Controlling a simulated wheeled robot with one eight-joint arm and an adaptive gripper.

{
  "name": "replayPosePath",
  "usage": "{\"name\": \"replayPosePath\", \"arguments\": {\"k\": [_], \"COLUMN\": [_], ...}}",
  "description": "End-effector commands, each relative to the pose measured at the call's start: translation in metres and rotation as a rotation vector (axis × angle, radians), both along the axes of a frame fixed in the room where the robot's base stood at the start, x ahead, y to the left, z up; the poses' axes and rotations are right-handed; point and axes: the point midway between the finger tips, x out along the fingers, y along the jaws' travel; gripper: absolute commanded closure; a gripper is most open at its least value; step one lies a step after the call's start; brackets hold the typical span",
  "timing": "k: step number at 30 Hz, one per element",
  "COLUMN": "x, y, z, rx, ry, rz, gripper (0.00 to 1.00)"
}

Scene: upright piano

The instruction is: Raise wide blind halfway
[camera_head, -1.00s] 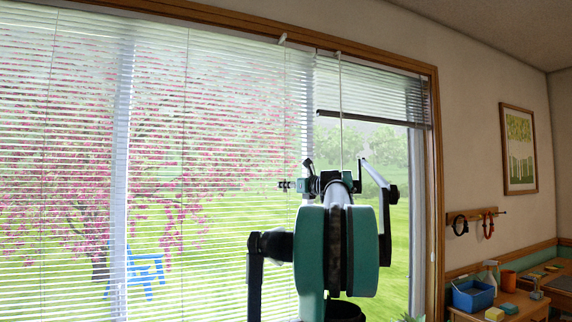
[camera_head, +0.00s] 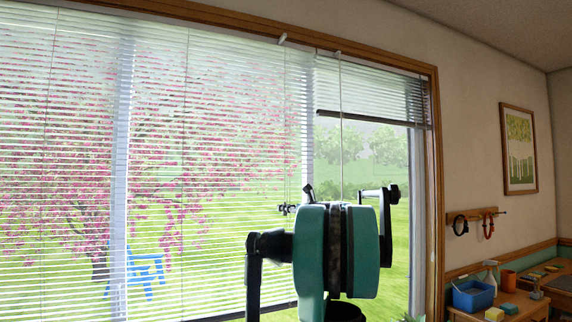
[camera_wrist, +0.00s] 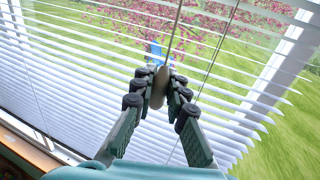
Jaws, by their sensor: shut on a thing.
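The wide blind (camera_head: 85,160) covers the large left part of the window with thin white slats. Its bottom rail (camera_head: 275,309) shows low in the head view, partly behind my arm. In the wrist view, my gripper (camera_wrist: 162,80) is shut on a tan cord knob (camera_wrist: 158,92), with the cord (camera_wrist: 177,35) running up from it. The slats (camera_wrist: 70,85) are behind the fingers. In the head view, my gripper is small and mostly hidden behind my arm.
A narrow blind (camera_head: 365,90) on the right is raised high, with its own pull cord (camera_head: 341,120) hanging near my arm. The wooden window frame (camera_head: 434,200) borders the right. A table with a blue bin (camera_head: 473,295) stands at lower right.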

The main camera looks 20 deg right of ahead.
Motion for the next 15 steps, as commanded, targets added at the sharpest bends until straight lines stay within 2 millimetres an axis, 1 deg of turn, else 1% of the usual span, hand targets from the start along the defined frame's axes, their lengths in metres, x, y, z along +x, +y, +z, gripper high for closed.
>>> {"name": "replayPosePath", "arguments": {"k": [2, 5, 15], "x": [0.0, 0.0, 0.0], "y": [0.0, 0.0, 0.0], "z": [-0.005, -0.018, -0.068], "rx": [-0.001, -0.001, -0.001], "ry": [0.001, 0.001, 0.001], "rz": [0.0, 0.0, 0.0], "gripper": [1.0, 1.0, 1.0]}}
